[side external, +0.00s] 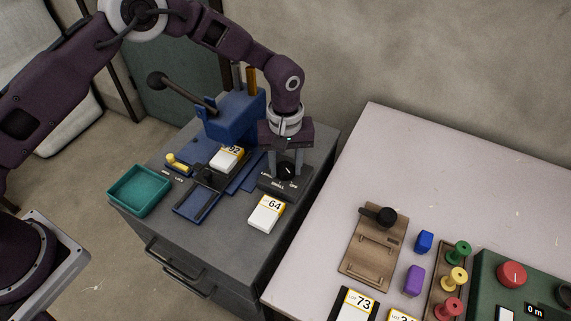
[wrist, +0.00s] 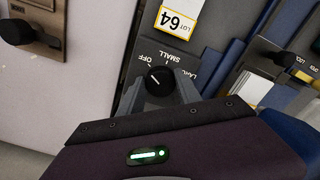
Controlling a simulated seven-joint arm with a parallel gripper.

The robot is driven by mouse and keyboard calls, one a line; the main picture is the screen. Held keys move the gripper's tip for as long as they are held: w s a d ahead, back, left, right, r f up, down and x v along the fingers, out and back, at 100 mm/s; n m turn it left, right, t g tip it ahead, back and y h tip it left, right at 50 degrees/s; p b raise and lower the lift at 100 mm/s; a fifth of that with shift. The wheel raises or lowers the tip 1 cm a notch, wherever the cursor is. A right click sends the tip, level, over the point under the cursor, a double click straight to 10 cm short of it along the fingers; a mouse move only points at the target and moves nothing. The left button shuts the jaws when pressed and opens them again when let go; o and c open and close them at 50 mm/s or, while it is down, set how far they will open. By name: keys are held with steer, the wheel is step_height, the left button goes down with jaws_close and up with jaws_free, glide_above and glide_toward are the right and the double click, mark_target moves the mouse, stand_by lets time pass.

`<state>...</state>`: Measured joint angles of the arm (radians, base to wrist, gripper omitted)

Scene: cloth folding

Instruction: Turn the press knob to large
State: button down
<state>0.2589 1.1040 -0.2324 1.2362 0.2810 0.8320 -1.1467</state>
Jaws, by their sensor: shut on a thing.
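The press knob (side external: 287,172) is round and black on a dark panel (side external: 272,186) at the right side of the blue press. It also shows in the wrist view (wrist: 158,80), with a white pointer line. The panel (wrist: 163,57) bears the labels OFF, SMALL and LARGE, upside down there. The line slants to the upper left, seemingly toward the OFF side. My gripper (side external: 286,166) points down over the panel, its grey fingers on either side of the knob and shut on it. In the wrist view the fingertips (wrist: 159,86) flank the knob.
The blue press (side external: 235,117) with its black lever stands behind. A white box marked 64 (side external: 266,214) lies in front of the panel; another box (side external: 228,157) lies on the press. A teal tray (side external: 139,190) sits left. A pale table (side external: 345,165) adjoins on the right.

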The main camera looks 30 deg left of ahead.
steer(key=shift+m, duration=0.3)
steer(key=m, duration=0.5)
steer(key=shift+a+m, duration=0.1)
steer(key=shift+m, duration=0.2)
steer(key=m, duration=0.6)
steer(key=shift+a, duration=0.1)
steer(key=m, duration=0.5)
steer(key=shift+w+m, duration=0.1)
steer(key=shift+m, duration=0.2)
steer(key=m, duration=0.5)
steer(key=shift+m, duration=0.7)
steer(key=c, duration=0.8)
jaws_free()
steer(key=shift+c, duration=0.2)
steer(key=shift+r, duration=0.15)
